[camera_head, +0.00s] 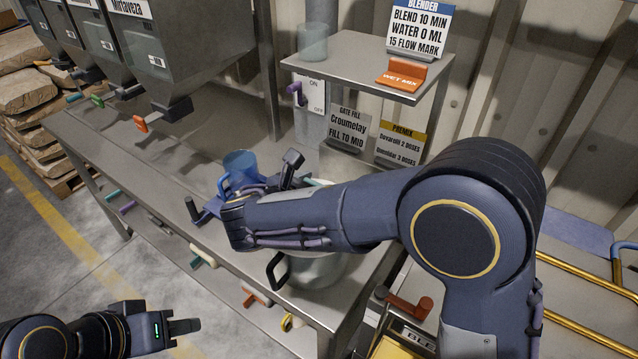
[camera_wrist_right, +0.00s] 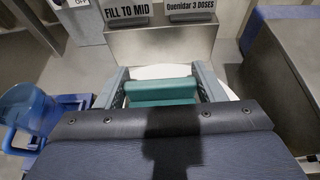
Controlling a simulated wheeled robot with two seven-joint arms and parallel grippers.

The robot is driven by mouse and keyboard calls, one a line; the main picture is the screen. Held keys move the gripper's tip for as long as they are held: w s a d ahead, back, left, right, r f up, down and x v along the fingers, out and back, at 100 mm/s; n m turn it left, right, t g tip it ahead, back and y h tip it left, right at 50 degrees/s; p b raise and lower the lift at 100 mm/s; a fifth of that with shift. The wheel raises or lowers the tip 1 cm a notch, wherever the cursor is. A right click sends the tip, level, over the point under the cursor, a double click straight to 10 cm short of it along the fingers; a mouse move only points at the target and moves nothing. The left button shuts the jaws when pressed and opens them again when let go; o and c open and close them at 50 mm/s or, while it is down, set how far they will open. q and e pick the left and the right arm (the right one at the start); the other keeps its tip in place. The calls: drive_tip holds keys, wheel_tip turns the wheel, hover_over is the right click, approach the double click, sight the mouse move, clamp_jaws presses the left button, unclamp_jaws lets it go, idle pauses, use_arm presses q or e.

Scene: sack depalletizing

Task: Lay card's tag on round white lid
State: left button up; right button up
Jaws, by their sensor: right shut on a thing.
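The round white lid (camera_wrist_right: 158,71) shows in the right wrist view as a pale curved edge behind and beside the fingers. In the head view only a sliver of a pale rim (camera_head: 320,182) shows above my right forearm. My right gripper (camera_wrist_right: 162,86) is shut on a teal block (camera_wrist_right: 160,98), held in front of or over the lid; I cannot tell if they touch. In the head view my forearm hides this grip.
A blue jug (camera_head: 240,166) stands left of the lid. A clear vessel (camera_head: 318,270) with a black handle is below my right forearm. The shelf (camera_head: 345,55) holds a clear cup (camera_head: 313,42), an orange Wet-mix piece (camera_head: 402,76) and the Blender card (camera_head: 420,28).

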drive_tip(key=shift+f, duration=0.3)
drive_tip(key=o, duration=1)
drive_tip(key=shift+o, duration=0.2)
drive_tip(key=b+v, duration=0.1)
drive_tip(key=v, duration=0.7)
drive_tip(key=shift+w, duration=0.1)
drive_tip(key=shift+f, duration=0.1)
